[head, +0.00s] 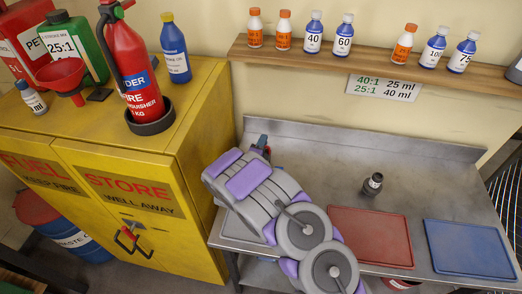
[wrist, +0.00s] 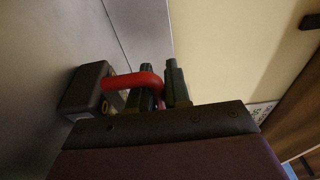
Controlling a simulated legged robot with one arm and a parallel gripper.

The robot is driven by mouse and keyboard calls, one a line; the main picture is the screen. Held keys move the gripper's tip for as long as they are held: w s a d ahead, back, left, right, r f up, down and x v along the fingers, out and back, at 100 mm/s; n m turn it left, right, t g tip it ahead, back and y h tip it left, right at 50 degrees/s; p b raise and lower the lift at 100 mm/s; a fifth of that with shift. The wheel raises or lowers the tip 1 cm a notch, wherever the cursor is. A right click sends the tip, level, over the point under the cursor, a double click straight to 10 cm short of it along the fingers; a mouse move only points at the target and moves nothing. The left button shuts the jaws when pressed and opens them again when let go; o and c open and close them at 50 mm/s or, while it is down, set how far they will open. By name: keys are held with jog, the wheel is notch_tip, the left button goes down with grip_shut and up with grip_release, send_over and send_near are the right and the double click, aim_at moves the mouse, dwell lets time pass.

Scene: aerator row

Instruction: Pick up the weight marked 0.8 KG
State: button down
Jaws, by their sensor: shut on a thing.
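In the wrist view, a dark grey block (wrist: 86,90) with a red loop handle (wrist: 136,80) shows beside my gripper (wrist: 162,78). My two dark fingers are closed on the red handle. No mark on the block can be read, so I cannot tell whether it reads 0.8 KG. In the head view, my gripper (head: 262,144) is mostly hidden behind my grey and purple arm, near the back left of the steel bench (head: 330,160). A bit of red shows beside it. I cannot tell whether the block touches the bench.
A small dark cylinder (head: 373,184) stands on the bench behind a red mat (head: 370,236) and a blue mat (head: 468,249). A wall shelf (head: 380,72) holds several bottles. The yellow cabinet (head: 190,110) at left carries a fire extinguisher (head: 130,70) and containers.

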jog(key=shift+s+d+f, duration=0.1)
jog(key=shift+d+f, duration=0.05)
jog(key=shift+f, duration=0.05)
